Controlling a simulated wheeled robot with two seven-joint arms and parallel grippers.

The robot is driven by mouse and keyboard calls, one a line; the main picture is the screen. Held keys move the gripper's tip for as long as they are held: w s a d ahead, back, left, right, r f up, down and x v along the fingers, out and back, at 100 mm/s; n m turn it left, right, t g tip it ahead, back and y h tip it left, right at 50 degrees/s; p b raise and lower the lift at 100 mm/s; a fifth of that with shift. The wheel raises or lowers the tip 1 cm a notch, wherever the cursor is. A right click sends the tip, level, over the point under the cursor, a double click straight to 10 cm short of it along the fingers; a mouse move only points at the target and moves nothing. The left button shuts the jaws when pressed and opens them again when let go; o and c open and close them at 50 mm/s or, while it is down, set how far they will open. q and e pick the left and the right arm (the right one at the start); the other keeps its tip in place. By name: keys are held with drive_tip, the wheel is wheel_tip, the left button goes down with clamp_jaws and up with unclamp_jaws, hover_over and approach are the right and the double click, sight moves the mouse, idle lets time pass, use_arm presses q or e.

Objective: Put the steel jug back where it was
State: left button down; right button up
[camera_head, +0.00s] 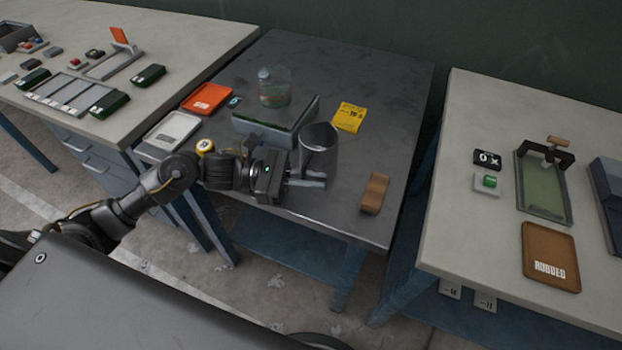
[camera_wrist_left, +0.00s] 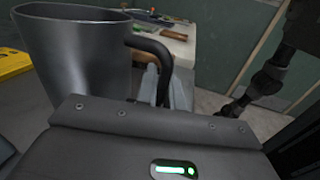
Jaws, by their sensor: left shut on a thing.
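The steel jug (camera_head: 319,148) is a grey metal vessel with an open top, over the front middle of the dark table (camera_head: 384,92). It looks upright. In the left wrist view the jug (camera_wrist_left: 75,55) fills the upper left, and its dark curved handle (camera_wrist_left: 150,47) points right. My left gripper (camera_head: 308,180) is shut on the jug's handle, with its fingers (camera_wrist_left: 165,88) around the handle's lower part. I cannot tell whether the jug's base touches the table. My right gripper is not in view.
An orange tray (camera_head: 206,99) and a scale (camera_head: 172,131) are at left. Bare tabletop lies right of the yellow card.

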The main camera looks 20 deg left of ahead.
use_arm(q)
drive_tip(key=shift+a+f+b, duration=0.1)
drive_tip(key=shift+f+b, duration=0.3)
drive_tip(key=shift+f, duration=0.05)
drive_tip(key=c, duration=1.5)
unclamp_jaws()
